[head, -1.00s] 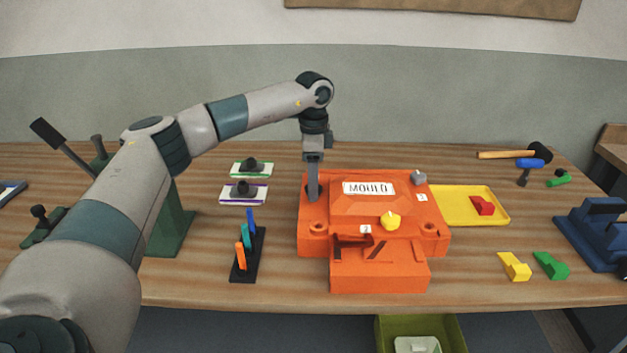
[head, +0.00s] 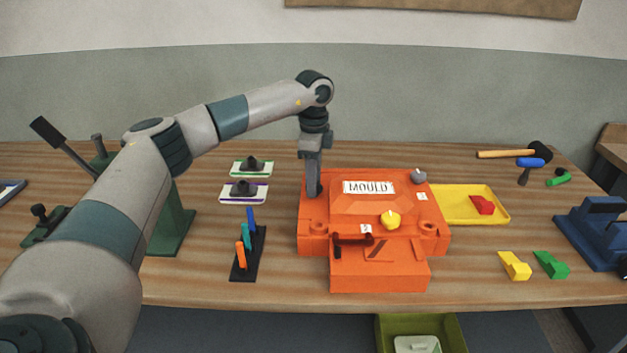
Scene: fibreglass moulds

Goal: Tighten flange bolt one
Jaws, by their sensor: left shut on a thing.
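The orange mould (head: 345,270) with a white "MOULD" label stands on the wooden bench. My left gripper (head: 314,188) points straight down at the mould's back left flange corner. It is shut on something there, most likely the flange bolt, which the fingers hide. A grey bolt-like knob (head: 418,176) sits on the back right corner. A yellow knob (head: 390,219) sits on the front slope, near small white number tags. The front left and front right corners have round orange bosses. My right gripper is out of view.
A yellow tray (head: 450,213) with a red block is right of the mould. Yellow (head: 515,267) and green (head: 551,265) blocks, a blue vice (head: 592,235) and hammers lie further right. A black rack (head: 247,258) of coloured sticks stands left. A green press (head: 172,225) is behind my arm.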

